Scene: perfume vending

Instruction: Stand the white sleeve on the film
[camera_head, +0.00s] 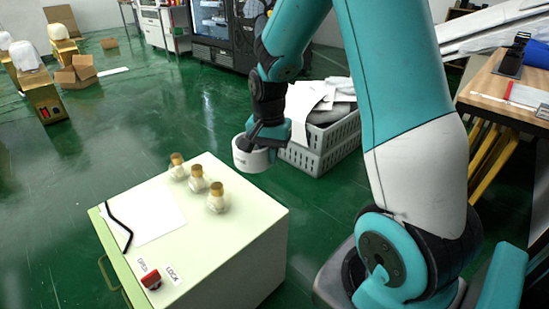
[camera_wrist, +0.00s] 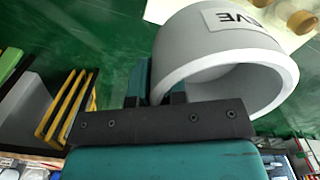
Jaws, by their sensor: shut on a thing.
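The white sleeve (camera_head: 250,158) is a short hollow ring, held in the air just past the far right corner of the cabinet. My gripper (camera_head: 266,140) is shut on its wall. In the wrist view the sleeve (camera_wrist: 212,48) fills the upper right, its open bore facing the camera, with a label whose letters "EVE" show. My fingers (camera_wrist: 160,92) grip its near rim. The film is probably the thin white sheet (camera_head: 150,214) lying flat on the cabinet top, left of the bottles. A bent black strip (camera_head: 119,226) lies along its left edge.
Three gold-capped bottles (camera_head: 198,178) stand on the cabinet (camera_head: 232,222) between the sleeve and the sheet. A red switch (camera_head: 151,280) sits at the near left corner. A grey crate (camera_head: 325,145) with white and grey contents stands behind my gripper. A wooden table (camera_head: 490,87) is at right.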

